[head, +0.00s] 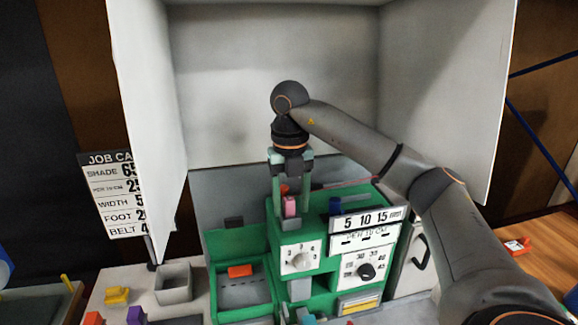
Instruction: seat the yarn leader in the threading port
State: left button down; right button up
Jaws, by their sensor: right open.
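My right gripper (291,200) points down over the top of the green machine (262,232). Its two green-grey fingers are apart. A small pink block (290,207) stands on the machine between or just behind the fingertips; I cannot tell whether they touch it. A small red piece (284,189) shows between the fingers higher up. A thin red strand (350,183) runs to the right behind the gripper. I cannot tell which piece is the yarn leader, and I cannot make out the threading port. My left gripper is not in view.
The machine front has dials (299,258) and a number plate (367,221). A green tray (243,295) holds an orange block (240,271). A grey bin (173,284) and a job card (113,190) are at left. Pale panels (270,90) enclose the back and sides.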

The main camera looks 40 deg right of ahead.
aim_at(291, 199)
notch_tip(291, 199, up, 12)
dwell(0.8)
jog(key=shift+w+r, duration=0.1)
dwell(0.5)
